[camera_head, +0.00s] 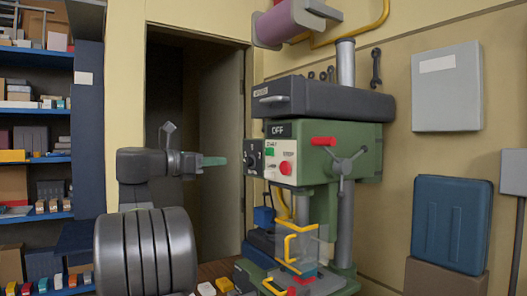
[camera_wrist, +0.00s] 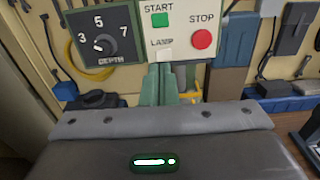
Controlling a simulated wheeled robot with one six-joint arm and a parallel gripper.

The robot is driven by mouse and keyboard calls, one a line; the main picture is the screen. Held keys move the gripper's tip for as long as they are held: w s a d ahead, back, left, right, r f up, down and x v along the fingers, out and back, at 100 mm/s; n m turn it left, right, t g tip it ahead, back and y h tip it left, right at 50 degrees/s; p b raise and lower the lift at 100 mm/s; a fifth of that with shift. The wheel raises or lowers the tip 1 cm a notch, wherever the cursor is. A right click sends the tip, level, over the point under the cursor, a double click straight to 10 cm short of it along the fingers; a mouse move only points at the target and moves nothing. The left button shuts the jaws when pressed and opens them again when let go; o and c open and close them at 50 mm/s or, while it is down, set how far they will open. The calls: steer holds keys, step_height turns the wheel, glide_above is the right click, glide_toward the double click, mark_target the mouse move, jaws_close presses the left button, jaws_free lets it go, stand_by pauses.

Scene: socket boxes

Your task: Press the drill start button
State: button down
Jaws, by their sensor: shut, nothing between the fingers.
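The drill press (camera_head: 330,140) is green and grey, and its small display reads OFF. Its control panel (camera_head: 283,163) carries a green START button (camera_head: 268,152) and a red STOP button (camera_head: 286,168). In the wrist view the START button (camera_wrist: 160,20) is at the top centre, with the STOP button (camera_wrist: 201,39) to its right and the LAMP label below. My gripper (camera_head: 222,160) is shut and empty, to the left of the panel. In the wrist view its green fingers (camera_wrist: 157,86) point toward the panel's lower part, below START. I cannot tell whether the tips touch the panel.
A depth dial (camera_wrist: 100,45) is left of the panel. A clear guard with a yellow handle (camera_head: 292,245) stands over the drill table. Shelves (camera_head: 38,158) hold boxes at left; a dark doorway (camera_head: 165,90) is behind my arm. A blue case (camera_head: 452,222) is at right.

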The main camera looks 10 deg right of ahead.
mark_target(267, 155)
steer(key=shift+a+r, duration=0.1)
steer(key=shift+r, duration=0.4)
steer(key=p+x, duration=0.2)
steer(key=x, duration=1.2)
steer(key=shift+w+r, duration=0.1)
steer(key=shift+r, duration=0.05)
